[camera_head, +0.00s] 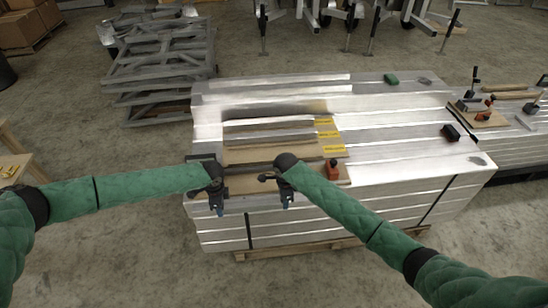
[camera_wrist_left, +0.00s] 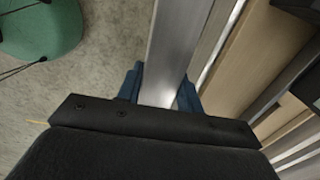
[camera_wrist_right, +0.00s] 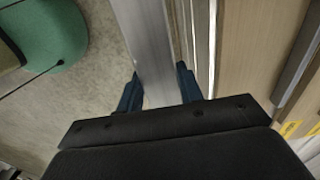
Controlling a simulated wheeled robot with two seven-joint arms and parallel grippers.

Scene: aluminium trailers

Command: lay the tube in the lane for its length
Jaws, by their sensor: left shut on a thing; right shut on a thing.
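A silver square aluminium tube (camera_wrist_left: 180,45) runs between the blue fingertips of my left gripper (camera_wrist_left: 160,95). The same tube passes between the blue fingertips of my right gripper (camera_wrist_right: 160,90) in the right wrist view (camera_wrist_right: 147,40). Both grippers are shut on it. In the head view my left gripper (camera_head: 218,209) and right gripper (camera_head: 286,204) are side by side at the front edge of the metal stack. The wooden board (camera_head: 270,156) with its parallel lanes lies just beyond them. Yellow labels (camera_head: 333,148) mark the lanes' right ends. The grippers and arms hide much of the tube in the head view.
The board rests on a stack of aluminium beams (camera_head: 390,140). A red-and-black clamp (camera_head: 332,169) stands near the board's front right. Grey frames (camera_head: 160,60) are piled at back left.

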